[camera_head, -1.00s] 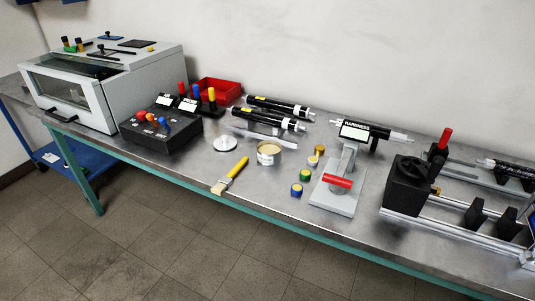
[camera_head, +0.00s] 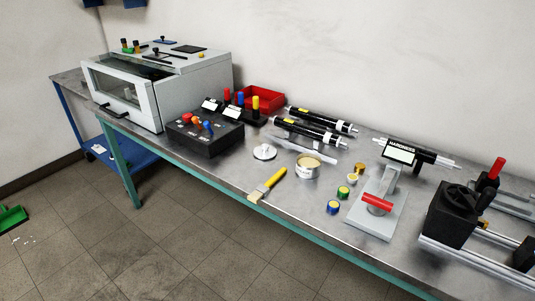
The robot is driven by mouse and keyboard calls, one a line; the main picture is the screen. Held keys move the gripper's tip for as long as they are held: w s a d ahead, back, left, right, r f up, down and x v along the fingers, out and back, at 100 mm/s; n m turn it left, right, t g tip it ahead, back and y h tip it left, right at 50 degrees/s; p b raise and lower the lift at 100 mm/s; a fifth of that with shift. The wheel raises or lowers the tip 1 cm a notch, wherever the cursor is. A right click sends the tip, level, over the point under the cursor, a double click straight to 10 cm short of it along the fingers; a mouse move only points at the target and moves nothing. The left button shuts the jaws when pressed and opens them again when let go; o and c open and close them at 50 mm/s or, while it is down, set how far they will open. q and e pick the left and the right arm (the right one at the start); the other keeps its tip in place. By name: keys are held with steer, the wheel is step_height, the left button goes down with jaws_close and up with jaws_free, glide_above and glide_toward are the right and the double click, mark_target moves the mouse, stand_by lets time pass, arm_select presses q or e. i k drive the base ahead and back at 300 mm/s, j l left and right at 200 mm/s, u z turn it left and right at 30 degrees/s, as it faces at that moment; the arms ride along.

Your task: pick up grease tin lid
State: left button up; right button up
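The grease tin lid (camera_head: 264,152) is a small pale metal disc with a raised middle. It lies flat on the grey metal bench (camera_head: 231,173), left of the open grease tin (camera_head: 307,167). The tin is short and round, with a pale label and yellowish grease showing at its top. The lid is apart from the tin. Neither of my grippers shows in the head view.
A yellow-handled brush (camera_head: 268,184) lies in front of the lid. A black control box (camera_head: 205,137) stands to its left, black cylinders (camera_head: 315,126) behind. Several coloured caps (camera_head: 343,192) and a red-handled press (camera_head: 376,203) are to the right.

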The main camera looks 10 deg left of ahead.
mark_target(265, 152)
steer(key=i+j, duration=0.25)
steer(key=j, duration=0.15)
steer(key=i+j+z, duration=0.1)
steer(key=j, duration=0.3)
steer(key=i+j, duration=0.5)
steer(key=j, duration=0.3)
steer(key=i+z, duration=0.05)
